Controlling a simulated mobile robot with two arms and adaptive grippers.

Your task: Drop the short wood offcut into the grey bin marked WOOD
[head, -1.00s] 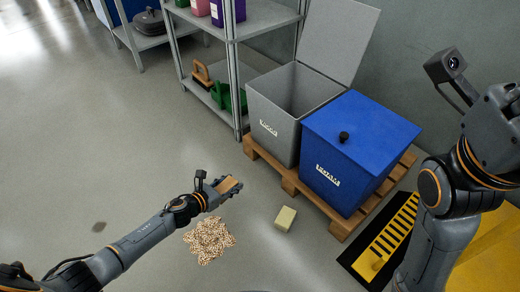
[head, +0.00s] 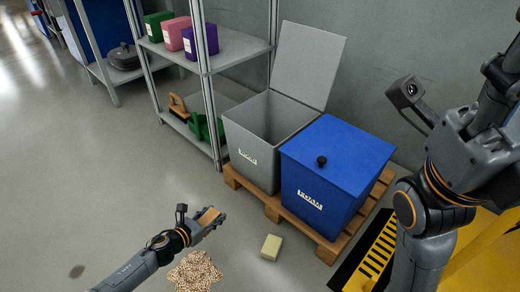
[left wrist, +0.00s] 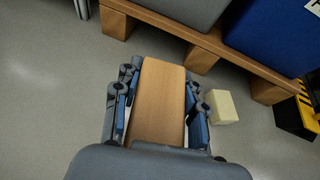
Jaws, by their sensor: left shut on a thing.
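My left gripper (head: 209,218) is shut on the short wood offcut (head: 208,215), above the floor in front of the pallet. In the left wrist view the offcut (left wrist: 158,95) lies lengthwise between the fingers of the left gripper (left wrist: 160,105). The grey bin (head: 255,160) carries a white label that reads like WOOD. Its lid (head: 306,65) is up and its top is open. The bin stands on the pallet, farther off than the gripper. My right arm shows at the right, but I cannot make out its fingers.
A blue bin (head: 325,185) marked FOAM, lid shut, stands right of the grey bin on the wooden pallet (head: 272,207). A pale yellow block (head: 271,247) and a pile of pellets (head: 195,272) lie on the floor. A metal shelf (head: 205,80) stands left of the bins.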

